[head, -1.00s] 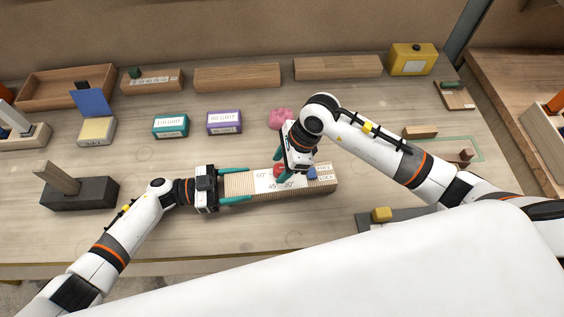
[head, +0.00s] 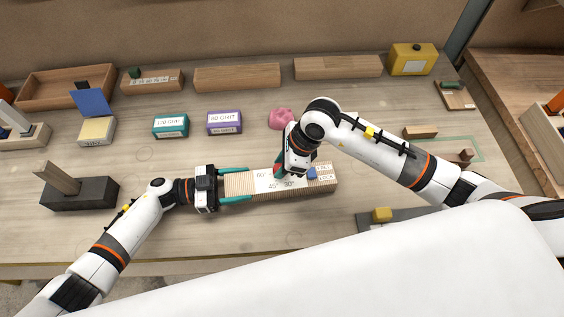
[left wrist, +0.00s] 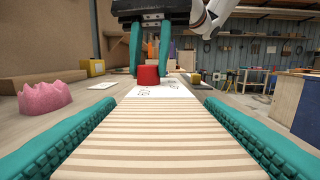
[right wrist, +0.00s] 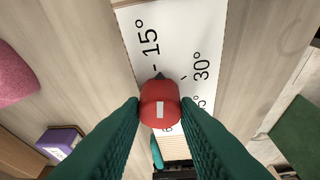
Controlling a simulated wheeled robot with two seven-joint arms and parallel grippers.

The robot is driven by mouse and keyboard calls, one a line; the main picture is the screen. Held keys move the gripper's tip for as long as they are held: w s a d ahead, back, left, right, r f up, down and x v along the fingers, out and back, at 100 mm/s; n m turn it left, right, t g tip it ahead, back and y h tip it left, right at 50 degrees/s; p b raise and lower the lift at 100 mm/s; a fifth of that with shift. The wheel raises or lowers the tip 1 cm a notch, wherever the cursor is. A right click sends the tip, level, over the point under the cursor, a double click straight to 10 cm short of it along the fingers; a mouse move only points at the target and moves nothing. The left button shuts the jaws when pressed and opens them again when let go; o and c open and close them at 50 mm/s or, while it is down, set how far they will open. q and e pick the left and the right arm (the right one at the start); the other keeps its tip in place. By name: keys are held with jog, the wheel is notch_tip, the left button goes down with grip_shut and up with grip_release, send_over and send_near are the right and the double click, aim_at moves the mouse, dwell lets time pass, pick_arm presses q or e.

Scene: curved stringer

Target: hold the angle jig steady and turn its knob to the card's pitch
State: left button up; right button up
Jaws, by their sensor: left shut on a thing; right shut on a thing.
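The angle jig (head: 240,184) is a long wooden block with a striped left part and a white dial plate (head: 265,183) marked in degrees. My left gripper (head: 234,185) is shut across its striped end; the teal fingers run along both sides in the left wrist view (left wrist: 160,140). A red knob (right wrist: 160,104) stands on the plate, and my right gripper (right wrist: 160,112) is shut on it from above. The knob's dark pointer (right wrist: 158,76) lies close to the 15° tick. A blue lock piece (head: 312,173) sits right of the knob. I cannot pick out the card's text.
Teal (head: 170,125) and purple (head: 224,122) grit boxes and a pink lump (head: 281,118) stand behind the jig. A dark block with a wooden piece (head: 80,193) is at the left. A yellow box (head: 412,60) is at the back right. Bare table lies in front of the jig.

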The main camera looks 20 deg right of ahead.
jog(key=m+t, duration=0.1)
jog(key=m, duration=0.1)
jog(key=m+t+h, duration=0.1)
jog(key=m, duration=0.2)
jog(key=shift+s+a+m, duration=0.1)
jog(key=shift+s+m, duration=0.1)
jog(key=shift+m, duration=0.1)
jog(key=m+h, duration=0.1)
jog(key=m, duration=0.1)
jog(key=m+t, duration=0.1)
jog(key=m, duration=0.2)
jog(key=shift+a+h, duration=0.15)
jog(key=shift+h, duration=0.25)
jog(key=m+h, duration=0.2)
jog(key=m, duration=0.3)
jog(key=shift+a+m, duration=0.1)
jog(key=shift+m, duration=0.3)
jog(key=m+h, duration=0.1)
jog(key=m, duration=0.1)
jog(key=m+h, duration=0.1)
jog(key=m, duration=0.2)
jog(key=shift+a+g, duration=0.1)
jog(key=shift+g, duration=0.2)
jog(key=shift+m, duration=0.4)
jog(key=o, duration=1)
